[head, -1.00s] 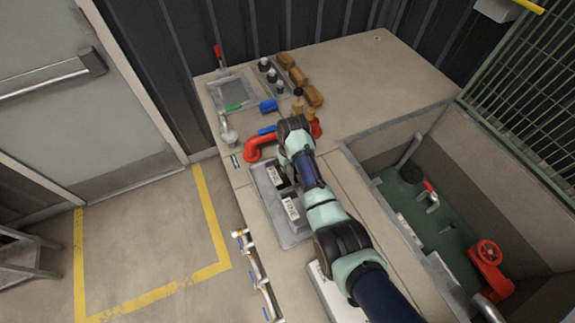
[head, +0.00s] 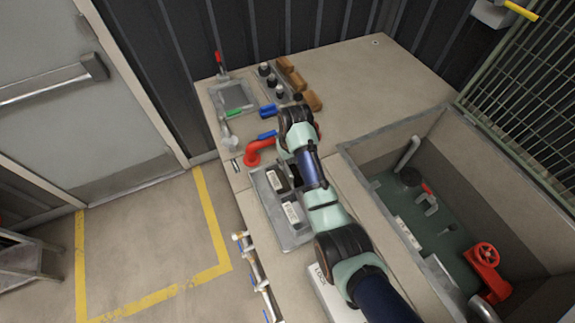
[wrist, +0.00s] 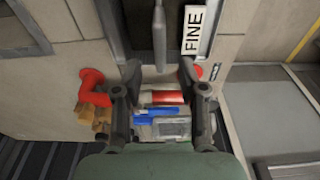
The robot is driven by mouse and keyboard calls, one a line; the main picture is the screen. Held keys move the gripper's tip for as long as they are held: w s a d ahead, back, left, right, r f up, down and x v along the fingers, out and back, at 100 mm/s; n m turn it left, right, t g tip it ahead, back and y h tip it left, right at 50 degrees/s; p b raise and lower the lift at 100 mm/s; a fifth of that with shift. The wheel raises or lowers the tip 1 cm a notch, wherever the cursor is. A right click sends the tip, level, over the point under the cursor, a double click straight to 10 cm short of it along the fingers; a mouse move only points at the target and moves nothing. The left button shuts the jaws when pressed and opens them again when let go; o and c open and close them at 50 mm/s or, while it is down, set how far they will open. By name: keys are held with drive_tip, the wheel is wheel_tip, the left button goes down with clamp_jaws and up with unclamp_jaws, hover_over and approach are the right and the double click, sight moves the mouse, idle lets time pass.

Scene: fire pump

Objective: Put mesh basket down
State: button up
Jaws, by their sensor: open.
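I cannot clearly make out the mesh basket in either view. A grey tray (head: 293,238) with two labelled white plates lies on the bench, partly hidden by my arm in the head view. One plate, the FINE label (wrist: 193,30), shows in the wrist view. A narrow grey upright bar (wrist: 159,35) stands beside it, ahead of my fingertips; I cannot tell what it belongs to. My gripper (wrist: 163,75) is open, its two fingers apart, with no object visibly gripped. In the head view my arm hides the fingertips.
Blue pieces (head: 267,111), wooden blocks (head: 312,100) and dark-capped bottles (head: 271,81) lie behind. The bench's back right is clear.

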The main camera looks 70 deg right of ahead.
drive_tip(key=r, duration=0.4)
drive_tip(key=shift+s+a+r, duration=0.25)
drive_tip(key=shift+s+r, duration=0.05)
drive_tip(key=shift+r, duration=0.05)
drive_tip(key=w+a+r+n+t, duration=0.2)
drive_tip(key=w+a, duration=0.2)
drive_tip(key=a, duration=0.5)
drive_tip(key=w+a+r+n+t+h, duration=0.15)
drive_tip(key=w+a, duration=0.25)
drive_tip(key=a, duration=0.5)
drive_tip(key=w+a+r+n+t, duration=0.2)
drive_tip(key=w+a+r+t, duration=0.15)
drive_tip(key=a, duration=0.55)
drive_tip(key=s+a+r+n+t+y, duration=0.1)
drive_tip(key=a+r, duration=0.3)
drive_tip(key=a, duration=0.4)
drive_tip(key=s+a+r+n+t+y, duration=0.1)
drive_tip(key=s+a+r+n+t, duration=0.1)
drive_tip(key=a, duration=0.7)
wheel_tip(320, 180, up, 3)
drive_tip(key=shift+s+r+t+y, duration=0.1)
drive_tip(key=shift+s+t+y, duration=0.25)
drive_tip(key=shift+s+t, duration=0.6)
